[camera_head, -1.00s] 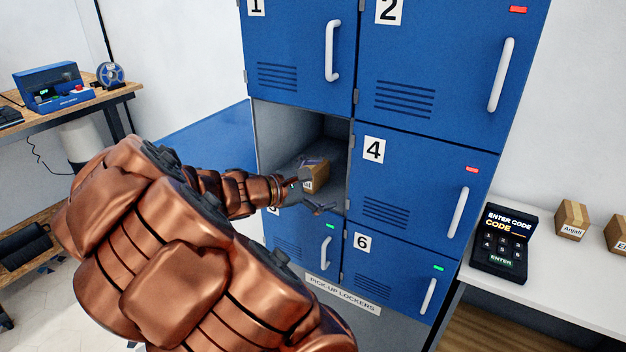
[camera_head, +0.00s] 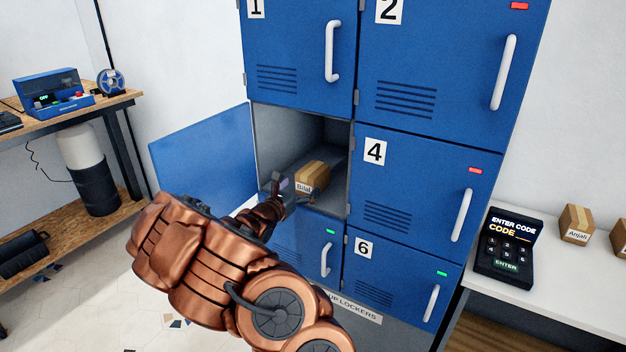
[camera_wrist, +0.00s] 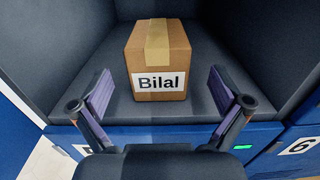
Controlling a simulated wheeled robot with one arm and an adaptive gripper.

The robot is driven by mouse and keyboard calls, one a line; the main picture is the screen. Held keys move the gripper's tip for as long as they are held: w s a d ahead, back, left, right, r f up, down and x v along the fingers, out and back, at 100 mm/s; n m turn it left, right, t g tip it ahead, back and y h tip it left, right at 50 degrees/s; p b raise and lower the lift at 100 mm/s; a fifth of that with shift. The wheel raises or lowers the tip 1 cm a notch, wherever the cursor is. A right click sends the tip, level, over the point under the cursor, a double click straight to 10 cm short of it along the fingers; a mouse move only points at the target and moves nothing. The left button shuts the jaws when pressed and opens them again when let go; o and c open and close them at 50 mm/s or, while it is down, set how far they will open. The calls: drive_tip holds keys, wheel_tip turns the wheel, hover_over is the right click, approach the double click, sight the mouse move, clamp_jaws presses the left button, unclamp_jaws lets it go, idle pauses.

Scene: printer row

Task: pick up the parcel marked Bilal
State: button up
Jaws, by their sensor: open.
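The parcel marked Bilal (camera_head: 312,176) is a small brown box with a tan tape strip and a white label. It sits upright on the floor of the open locker (camera_head: 335,190), its label facing out. In the wrist view the parcel (camera_wrist: 158,60) stands ahead, centred between the fingers. My gripper (camera_head: 292,190) is at the locker's mouth, in front of the parcel. In the wrist view my gripper (camera_wrist: 163,100) is open, one purple-padded finger on each side, nothing between them. The fingertips look short of the parcel or close to its front face.
The open locker door (camera_head: 205,155) swings out to the left. Locker 4 (camera_head: 420,185) on the right and locker 6 (camera_head: 390,262) below are shut. A keypad (camera_head: 505,250) and a parcel marked Anjali (camera_head: 577,224) stand on the white counter. A workbench (camera_head: 80,110) is at far left.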

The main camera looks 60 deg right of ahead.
sight(311, 175)
drive_tip(key=shift+w+d+r+p, duration=0.15)
drive_tip(key=shift+d+p, duration=0.45)
drive_tip(key=shift+d, duration=0.95)
drive_tip(key=shift+w+d+r+p, duration=0.1)
drive_tip(key=shift+d+p, duration=0.45)
drive_tip(key=shift+d, duration=1)
drive_tip(key=c, duration=1.4)
drive_tip(key=shift+r, duration=0.15)
